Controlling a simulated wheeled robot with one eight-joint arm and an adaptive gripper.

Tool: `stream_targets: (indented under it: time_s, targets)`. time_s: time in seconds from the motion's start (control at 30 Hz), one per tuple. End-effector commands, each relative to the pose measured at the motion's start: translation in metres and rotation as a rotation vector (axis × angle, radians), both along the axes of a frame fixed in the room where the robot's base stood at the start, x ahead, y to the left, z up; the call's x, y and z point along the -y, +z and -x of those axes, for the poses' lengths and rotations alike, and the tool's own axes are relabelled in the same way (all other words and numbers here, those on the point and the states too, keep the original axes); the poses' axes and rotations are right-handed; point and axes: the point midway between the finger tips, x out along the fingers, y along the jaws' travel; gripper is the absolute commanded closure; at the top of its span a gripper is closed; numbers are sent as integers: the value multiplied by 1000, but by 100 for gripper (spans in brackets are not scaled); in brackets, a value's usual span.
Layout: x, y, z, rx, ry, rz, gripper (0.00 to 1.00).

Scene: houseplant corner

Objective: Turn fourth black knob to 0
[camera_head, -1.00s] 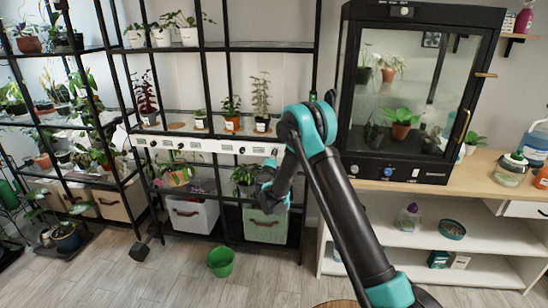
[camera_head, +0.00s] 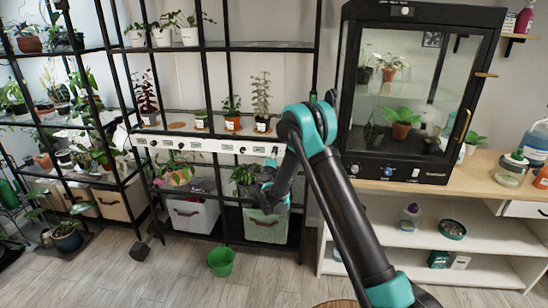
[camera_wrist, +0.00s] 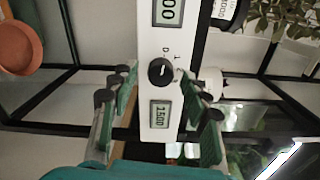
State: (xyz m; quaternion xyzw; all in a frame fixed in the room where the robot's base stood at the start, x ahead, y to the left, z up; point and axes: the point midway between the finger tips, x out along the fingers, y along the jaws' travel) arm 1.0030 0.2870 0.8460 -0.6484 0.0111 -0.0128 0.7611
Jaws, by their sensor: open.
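A round black knob (camera_wrist: 161,71) sits on a white control strip (camera_wrist: 150,30) in the wrist view. Small printed marks lie beside it, including what looks like a 0, and a display (camera_wrist: 160,114) reads about 1500. The knob's pointer direction is unclear. My gripper (camera_wrist: 158,88) is open, one finger on each side of the strip, with the knob between and beyond the fingertips; contact is not visible. In the head view the strip (camera_head: 210,146) runs along the shelf front with several black knobs, and my gripper (camera_head: 268,188) is at its right end.
Potted plants (camera_head: 232,122) stand on the shelf above the strip. A white bin (camera_head: 193,215) and a green bin (camera_head: 266,226) are below. A green bucket (camera_head: 221,262) is on the floor. A glass cabinet (camera_head: 410,100) stands on the wooden counter at right.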

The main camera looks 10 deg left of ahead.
Motion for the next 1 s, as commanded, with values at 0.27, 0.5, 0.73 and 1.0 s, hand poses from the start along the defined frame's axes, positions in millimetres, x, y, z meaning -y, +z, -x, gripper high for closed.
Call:
stream_targets:
  time_s: [0.27,0.5,0.73,1.0]
  targets:
    - [-2,0,35,0,3,0,53]
    - [-4,0,84,0,2,0,53]
    - [-5,0,113,0,1,0,53]
    - [-5,0,120,0,1,0,53]
